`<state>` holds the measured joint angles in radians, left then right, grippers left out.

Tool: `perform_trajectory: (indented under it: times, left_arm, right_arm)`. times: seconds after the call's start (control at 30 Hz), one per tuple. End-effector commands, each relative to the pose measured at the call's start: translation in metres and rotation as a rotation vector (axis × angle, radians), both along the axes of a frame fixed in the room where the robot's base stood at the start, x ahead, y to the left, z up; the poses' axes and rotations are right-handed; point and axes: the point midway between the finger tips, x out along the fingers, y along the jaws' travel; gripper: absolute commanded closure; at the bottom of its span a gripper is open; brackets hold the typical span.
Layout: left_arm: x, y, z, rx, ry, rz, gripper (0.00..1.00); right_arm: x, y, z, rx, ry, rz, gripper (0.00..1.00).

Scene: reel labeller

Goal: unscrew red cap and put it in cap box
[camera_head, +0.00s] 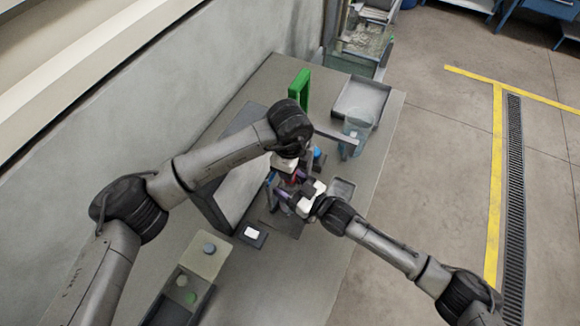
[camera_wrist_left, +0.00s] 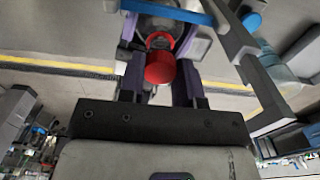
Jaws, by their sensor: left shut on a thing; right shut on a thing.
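The red cap (camera_wrist_left: 160,66) sits between the purple-sided fingers of my left gripper (camera_wrist_left: 158,82) in the left wrist view. In the head view a bit of red (camera_head: 292,176) shows just below the left gripper (camera_head: 287,166). My right gripper (camera_head: 296,198) comes in from the lower right and is shut on the part beside the red cap; that part is mostly hidden by the grippers. An open dark box (camera_head: 207,297) at the lower left, likely the cap box, has a green round piece (camera_head: 190,297) and a pale one (camera_head: 182,281) inside.
A green frame (camera_head: 301,88), a grey tray (camera_head: 375,84) and a clear container (camera_head: 356,128) stand toward the far end of the table. A small dark block with a white top (camera_head: 252,234) lies left of the grippers. The front of the table (camera_head: 285,285) is clear.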

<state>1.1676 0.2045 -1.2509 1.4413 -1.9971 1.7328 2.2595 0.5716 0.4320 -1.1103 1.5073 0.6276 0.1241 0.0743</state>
Motion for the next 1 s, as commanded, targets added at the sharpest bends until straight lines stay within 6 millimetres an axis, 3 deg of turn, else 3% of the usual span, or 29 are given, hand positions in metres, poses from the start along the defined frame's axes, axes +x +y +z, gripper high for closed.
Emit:
perform_trajectory:
  times: [0.27,0.63,0.87,0.9,1.0]
  left_arm:
    - [0.0,0.0,0.002,0.0,-0.001,0.0,0.97]
    - [0.0,0.0,0.037,-0.001,-0.002,0.0,0.97]
    - [0.0,0.0,0.04,0.0,0.0,0.0,0.97]
    - [0.0,0.0,0.04,0.0,0.0,0.0,0.97]
    - [0.0,0.0,0.04,0.0,0.0,0.0,0.97]
  right_arm:
    - [0.0,0.0,0.0,0.0,0.0,0.0,1.0]
    - [0.0,0.0,0.0,0.0,0.0,0.0,1.0]
    - [0.0,0.0,0.0,0.0,0.0,0.0,1.0]
    - [0.0,0.0,0.0,0.0,0.0,0.0,0.33]
    - [0.0,0.0,0.0,0.0,0.0,0.0,0.24]
